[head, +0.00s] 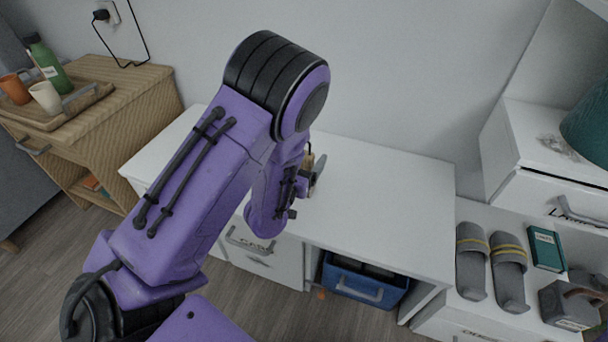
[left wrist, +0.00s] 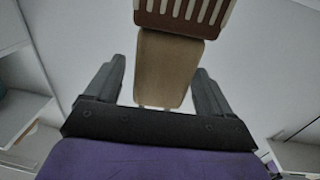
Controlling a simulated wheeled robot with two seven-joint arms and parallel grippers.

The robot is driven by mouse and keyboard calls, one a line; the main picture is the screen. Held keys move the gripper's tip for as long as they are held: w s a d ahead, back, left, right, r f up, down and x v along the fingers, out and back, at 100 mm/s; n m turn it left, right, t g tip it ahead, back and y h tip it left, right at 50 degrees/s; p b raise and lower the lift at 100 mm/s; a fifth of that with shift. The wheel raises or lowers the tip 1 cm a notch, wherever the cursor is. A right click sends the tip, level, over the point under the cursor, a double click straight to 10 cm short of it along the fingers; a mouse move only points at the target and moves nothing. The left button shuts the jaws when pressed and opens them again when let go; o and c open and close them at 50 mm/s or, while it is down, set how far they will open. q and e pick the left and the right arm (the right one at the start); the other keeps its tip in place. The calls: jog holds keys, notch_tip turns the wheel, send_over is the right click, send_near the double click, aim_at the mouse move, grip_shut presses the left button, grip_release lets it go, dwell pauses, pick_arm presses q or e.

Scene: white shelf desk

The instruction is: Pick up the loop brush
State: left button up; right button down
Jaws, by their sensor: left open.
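The loop brush (left wrist: 170,68) shows in the left wrist view, with a light wooden handle and a darker brown slotted head at the top edge. My left gripper (left wrist: 160,72) is open, with one finger on each side of the handle and a visible gap to each. The slotted head lies beyond the fingertips. In the head view, my left gripper (head: 312,180) is over the white desk (head: 385,205), mostly hidden by my purple arm. A small tan piece (head: 308,160) beside it appears to be part of the brush. My right gripper is not in view.
The desk top right of my arm is clear. A blue bin (head: 362,287) sits under it. Grey slippers (head: 490,265) and a green book (head: 546,248) lie at the right. A wooden cabinet (head: 125,105) with a tray, cups and bottle stands at the left.

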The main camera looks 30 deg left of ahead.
pick_arm(q)
jog(key=c, duration=1.4)
jog(key=shift+r, duration=0.1)
